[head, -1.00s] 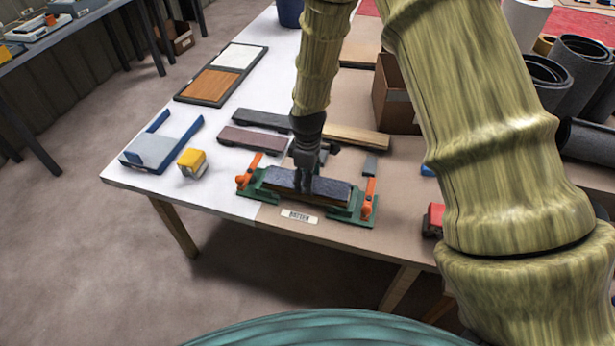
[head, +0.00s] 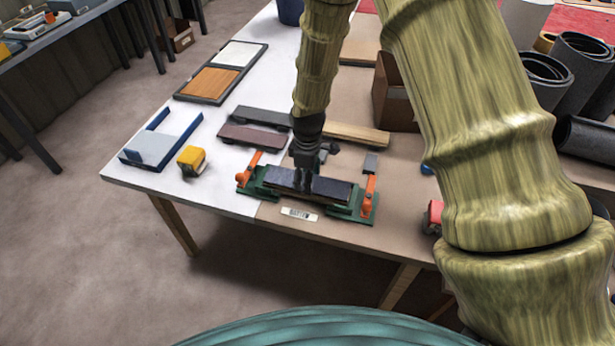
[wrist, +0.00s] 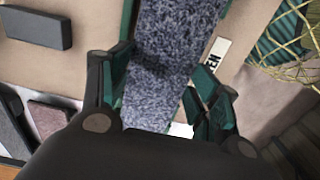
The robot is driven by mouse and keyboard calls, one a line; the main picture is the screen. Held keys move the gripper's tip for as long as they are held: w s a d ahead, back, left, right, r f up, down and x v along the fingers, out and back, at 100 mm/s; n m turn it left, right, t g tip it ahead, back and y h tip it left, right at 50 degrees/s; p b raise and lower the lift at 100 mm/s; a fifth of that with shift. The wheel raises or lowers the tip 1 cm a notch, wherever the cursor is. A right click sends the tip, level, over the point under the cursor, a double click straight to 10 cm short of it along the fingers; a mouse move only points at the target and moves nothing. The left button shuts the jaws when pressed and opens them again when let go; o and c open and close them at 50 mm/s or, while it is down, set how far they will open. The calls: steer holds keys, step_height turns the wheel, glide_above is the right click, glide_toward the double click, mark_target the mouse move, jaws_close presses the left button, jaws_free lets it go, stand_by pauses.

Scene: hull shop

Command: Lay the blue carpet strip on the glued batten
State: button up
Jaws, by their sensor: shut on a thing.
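The blue carpet strip (head: 325,188) lies lengthwise over the batten in the green clamping fixture (head: 345,211). It looks flat and level, and it hides the batten and any glue. My gripper (head: 305,184) points down at the strip and is shut on it near its middle. In the wrist view the blue-grey speckled strip (wrist: 170,60) runs between my two fingers (wrist: 165,105). Orange toggle clamps (head: 367,196) stand at both ends of the fixture. I cannot tell whether the strip touches the batten along its whole length.
A brown strip (head: 252,137) and a dark grey strip (head: 262,118) lie behind the fixture. A label (head: 299,214) lies in front.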

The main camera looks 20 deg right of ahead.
steer(key=shift+f, duration=0.5)
stand_by(0.8)
steer(key=o, duration=1.1)
steer(key=shift+r+p, duration=2.55)
steer(key=shift+r, duration=0.95)
